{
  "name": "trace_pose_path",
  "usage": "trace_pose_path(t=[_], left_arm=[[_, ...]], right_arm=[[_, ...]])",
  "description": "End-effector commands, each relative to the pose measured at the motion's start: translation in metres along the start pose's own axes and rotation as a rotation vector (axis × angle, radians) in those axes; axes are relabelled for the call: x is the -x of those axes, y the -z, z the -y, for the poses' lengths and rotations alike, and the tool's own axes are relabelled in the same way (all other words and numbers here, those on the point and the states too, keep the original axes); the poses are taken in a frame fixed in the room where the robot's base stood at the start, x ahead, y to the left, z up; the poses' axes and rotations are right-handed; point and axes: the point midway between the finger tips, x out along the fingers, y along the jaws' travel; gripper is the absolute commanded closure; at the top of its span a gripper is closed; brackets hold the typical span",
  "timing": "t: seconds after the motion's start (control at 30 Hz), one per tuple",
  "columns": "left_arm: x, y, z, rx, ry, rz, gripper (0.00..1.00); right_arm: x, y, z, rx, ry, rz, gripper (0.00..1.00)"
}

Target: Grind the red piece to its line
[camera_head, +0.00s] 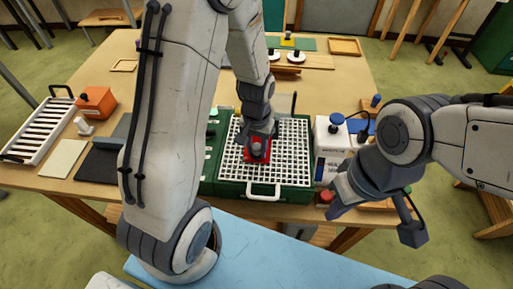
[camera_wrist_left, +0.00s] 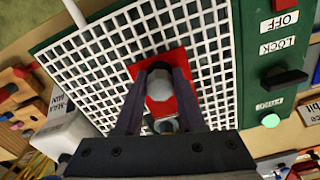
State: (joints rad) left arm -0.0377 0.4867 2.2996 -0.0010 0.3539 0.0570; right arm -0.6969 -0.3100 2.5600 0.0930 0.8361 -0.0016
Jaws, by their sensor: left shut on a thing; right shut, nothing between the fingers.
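The red piece (camera_head: 262,156) lies flat on the white grid (camera_head: 295,160) of the green grinder. In the left wrist view the red piece (camera_wrist_left: 185,105) shows around a grey knob (camera_wrist_left: 160,88) at its middle. My left gripper (camera_head: 258,148) reaches down over the grid and is shut on the knob; its dark fingers (camera_wrist_left: 160,72) stand either side of it and hide part of the red piece. I cannot make out the line. My right gripper (camera_head: 338,200) is shut and empty, off the grinder's front right corner.
A white box (camera_head: 328,150) stands close to the grinder's right side. The grinder has a white front handle (camera_head: 263,190) and OFF and LOCK labels (camera_wrist_left: 285,22). At left are a white slotted rack (camera_head: 38,130) and an orange box (camera_head: 97,102). The table behind the grinder has some free room.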

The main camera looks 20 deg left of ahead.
Motion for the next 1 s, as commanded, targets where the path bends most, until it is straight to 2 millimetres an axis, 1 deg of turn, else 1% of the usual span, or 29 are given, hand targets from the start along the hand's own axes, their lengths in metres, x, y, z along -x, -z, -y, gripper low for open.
trace_pose_path(t=[1.0], left_arm=[[0.000,0.015,0.004,0.001,0.000,-0.001,1.00]], right_arm=[[0.003,0.000,0.000,0.000,0.000,0.000,1.00]])
